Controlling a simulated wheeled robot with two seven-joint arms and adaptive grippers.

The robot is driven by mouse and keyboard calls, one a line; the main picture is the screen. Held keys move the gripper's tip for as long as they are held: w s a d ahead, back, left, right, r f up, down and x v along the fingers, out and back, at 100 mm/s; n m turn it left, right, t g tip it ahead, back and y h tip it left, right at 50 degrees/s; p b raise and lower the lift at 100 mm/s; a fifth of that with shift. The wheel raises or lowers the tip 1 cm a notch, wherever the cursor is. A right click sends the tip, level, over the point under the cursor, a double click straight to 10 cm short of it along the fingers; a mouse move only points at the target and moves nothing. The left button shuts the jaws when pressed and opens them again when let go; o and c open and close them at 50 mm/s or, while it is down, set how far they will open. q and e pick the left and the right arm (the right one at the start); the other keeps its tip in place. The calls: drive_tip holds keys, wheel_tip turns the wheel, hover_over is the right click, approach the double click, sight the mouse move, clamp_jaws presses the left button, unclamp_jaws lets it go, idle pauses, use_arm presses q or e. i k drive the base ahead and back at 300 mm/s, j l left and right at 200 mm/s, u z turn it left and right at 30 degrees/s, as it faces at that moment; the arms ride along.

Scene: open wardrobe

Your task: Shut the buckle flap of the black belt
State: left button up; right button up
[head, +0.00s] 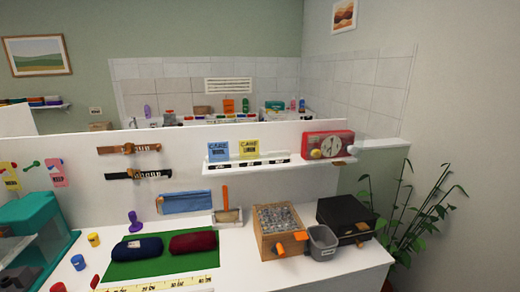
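The black belt (122,176) is mounted flat and level on the white panel in the head view, left of centre. It hangs just below a brown belt (117,150). A pale, metallic-looking part shows near the middle of the black belt. It is too small to tell whether the buckle flap is open or shut. Neither of my grippers can be made out in the head view, and nothing is seen touching the belt.
Below the belts lie a purple stamp-like object (134,222), a blue pouch (186,202) and two dark rolls on a green mat (118,271). A teal case (62,212) stands left. A wooden box (266,244) and black box (343,221) stand right.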

sight(131, 172)
drive_tip(key=u, duration=1.25)
